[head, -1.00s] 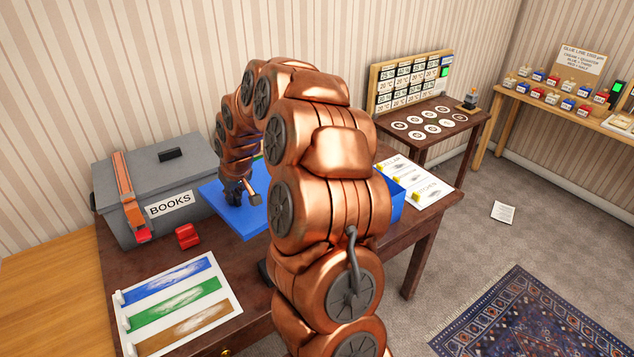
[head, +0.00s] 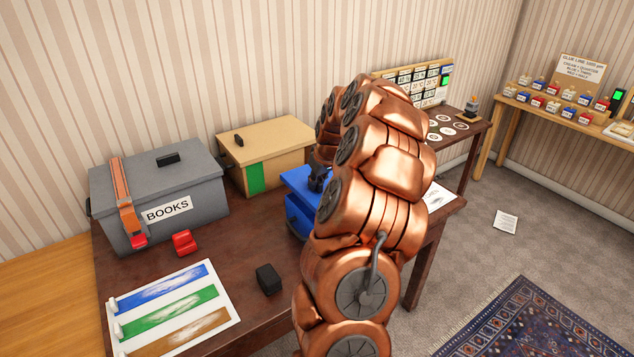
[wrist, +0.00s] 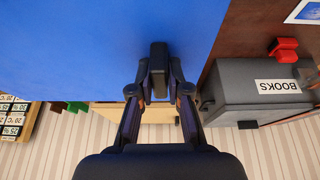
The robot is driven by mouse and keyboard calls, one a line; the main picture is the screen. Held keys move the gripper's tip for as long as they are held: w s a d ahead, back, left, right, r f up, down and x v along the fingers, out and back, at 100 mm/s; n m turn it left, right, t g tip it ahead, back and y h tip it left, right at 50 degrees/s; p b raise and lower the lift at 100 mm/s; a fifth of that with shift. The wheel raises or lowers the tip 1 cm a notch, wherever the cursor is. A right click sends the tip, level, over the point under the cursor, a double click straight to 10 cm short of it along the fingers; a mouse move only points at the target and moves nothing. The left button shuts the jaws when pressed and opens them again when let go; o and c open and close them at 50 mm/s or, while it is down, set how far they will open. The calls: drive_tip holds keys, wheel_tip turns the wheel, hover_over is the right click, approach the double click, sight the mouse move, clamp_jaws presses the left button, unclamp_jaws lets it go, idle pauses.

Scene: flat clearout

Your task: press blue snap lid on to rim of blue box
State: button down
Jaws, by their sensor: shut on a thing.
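The blue snap lid (head: 298,179) is in my gripper (head: 318,180). In the wrist view my gripper (wrist: 158,80) is shut on the lid's dark handle, and the blue lid (wrist: 70,45) fills much of the picture. The blue box (head: 296,216) stands on the dark table, mostly hidden behind my arm. The lid is over the box. A darker band shows between them at the left, so the lid looks a little above the rim, but I cannot tell whether its far side touches.
A grey BOOKS box (head: 160,200) with an orange strap and a tan box (head: 268,150) with a green stripe stand behind and left. A red clip (head: 184,243), a black block (head: 268,279) and a colour-striped sheet (head: 175,308) lie in front.

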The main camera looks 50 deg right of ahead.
sight(318, 192)
drive_tip(key=shift+s+f+b, duration=0.1)
drive_tip(key=shift+f+b, duration=0.05)
drive_tip(key=shift+b, duration=0.55)
drive_tip(key=shift+f+b, duration=1.9)
drive_tip(key=shift+f, duration=0.5)
drive_tip(key=shift+a+b, duration=0.1)
drive_tip(key=shift+b, duration=1.05)
drive_tip(key=shift+f+b, duration=0.65)
drive_tip(key=shift+f, duration=0.45)
drive_tip(key=c, duration=1.1)
unclamp_jaws()
drive_tip(key=shift+o, duration=0.2)
drive_tip(key=v, duration=1.2)
drive_tip(key=shift+r, duration=0.1)
